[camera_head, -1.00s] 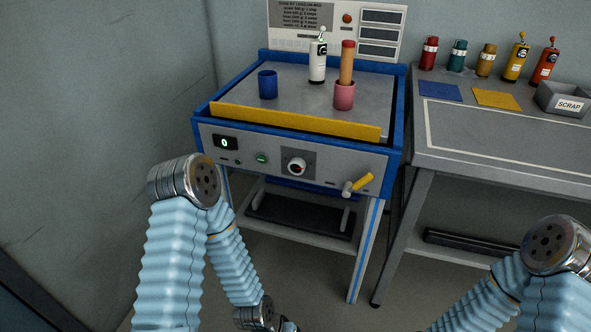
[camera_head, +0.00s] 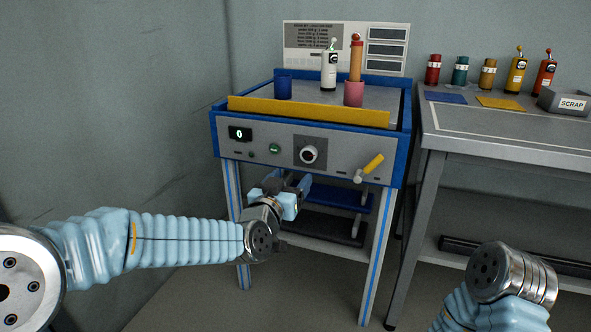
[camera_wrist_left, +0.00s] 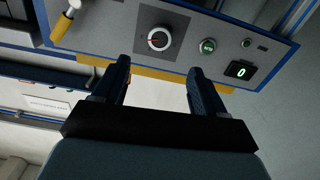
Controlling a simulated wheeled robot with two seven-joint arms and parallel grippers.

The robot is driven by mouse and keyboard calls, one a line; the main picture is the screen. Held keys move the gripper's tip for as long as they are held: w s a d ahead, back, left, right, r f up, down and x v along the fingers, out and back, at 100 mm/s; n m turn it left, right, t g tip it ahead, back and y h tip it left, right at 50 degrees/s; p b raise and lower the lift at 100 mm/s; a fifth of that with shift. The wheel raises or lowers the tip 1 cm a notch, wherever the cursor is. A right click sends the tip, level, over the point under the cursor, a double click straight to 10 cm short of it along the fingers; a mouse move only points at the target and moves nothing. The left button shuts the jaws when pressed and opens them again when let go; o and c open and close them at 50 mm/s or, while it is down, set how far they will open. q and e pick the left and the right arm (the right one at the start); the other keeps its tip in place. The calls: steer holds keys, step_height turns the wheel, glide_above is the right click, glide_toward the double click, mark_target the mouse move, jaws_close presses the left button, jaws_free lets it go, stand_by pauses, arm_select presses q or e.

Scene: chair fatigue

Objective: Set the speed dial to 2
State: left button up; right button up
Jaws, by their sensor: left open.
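The speed dial (camera_head: 309,154) is a round knob with a light rim on a dark square plate, on the front panel of the blue-framed machine (camera_head: 340,141). It also shows in the left wrist view (camera_wrist_left: 159,39), which is upside down, beyond the fingertips. My left gripper (camera_head: 290,185) is in front of and below the panel, apart from the dial. In the left wrist view its two fingers (camera_wrist_left: 157,72) are spread with nothing between them. The dial's setting is too small to read. My right arm shows at the lower right, but its gripper is out of view.
The panel also carries a display (camera_head: 240,133) reading 0, a green button (camera_head: 275,148) and a yellow-handled lever (camera_head: 371,166). A yellow bar (camera_head: 310,111) runs along the machine's top front edge. A grey bench (camera_head: 510,140) stands to the right.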

mark_target(309, 157)
arm_select(q)
steer(key=p+x, duration=0.1)
steer(key=x, duration=1.1)
steer(key=shift+f, duration=0.2)
steer(key=c, duration=1.1)
steer(key=shift+o, duration=0.2)
steer(key=shift+f+n+b, duration=0.15)
steer(key=shift+n+b, duration=0.75)
steer(key=shift+b, duration=0.2)
steer(key=shift+d+n+b, duration=0.1)
steer(key=shift+n+b, duration=0.95)
steer(key=shift+n, duration=0.15)
steer(key=n+b, duration=0.1)
steer(key=n, duration=0.1)
steer(key=shift+n, duration=0.3)
steer(key=shift+r+n+b, duration=0.2)
steer(key=shift+n+b, duration=0.7)
steer(key=shift+n, duration=0.5)
